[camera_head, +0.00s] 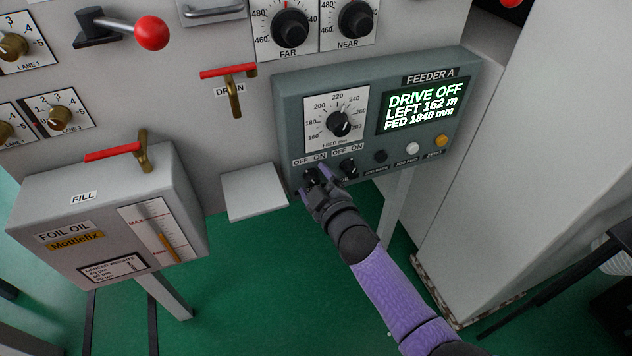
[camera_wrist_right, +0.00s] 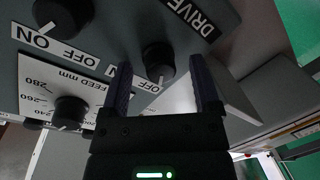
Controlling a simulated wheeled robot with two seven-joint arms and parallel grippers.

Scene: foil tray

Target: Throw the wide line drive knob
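The drive knob (camera_head: 310,175) is black and sits on the feeder panel under the left OFF and ON labels. In the right wrist view this knob (camera_wrist_right: 158,59) stands between my finger tips, below a black DRIVE label (camera_wrist_right: 190,17) whose left part is cut off. Its white pointer line is toward OFF. My right gripper (camera_head: 316,182) is at the knob with its fingers apart. In the right wrist view the gripper (camera_wrist_right: 163,76) straddles the knob, with gaps visible beside it. The feeder display (camera_head: 424,105) reads DRIVE OFF, LEFT 162 m, FED 1840 mm. My left gripper is out of view.
A second OFF/ON knob (camera_head: 348,167) is close to the right of the drive knob. A large feed dial (camera_head: 338,123) is above. Buttons line the panel's lower right. A foil oil box (camera_head: 110,215) and a red-handled drain valve (camera_head: 232,88) are to the left.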

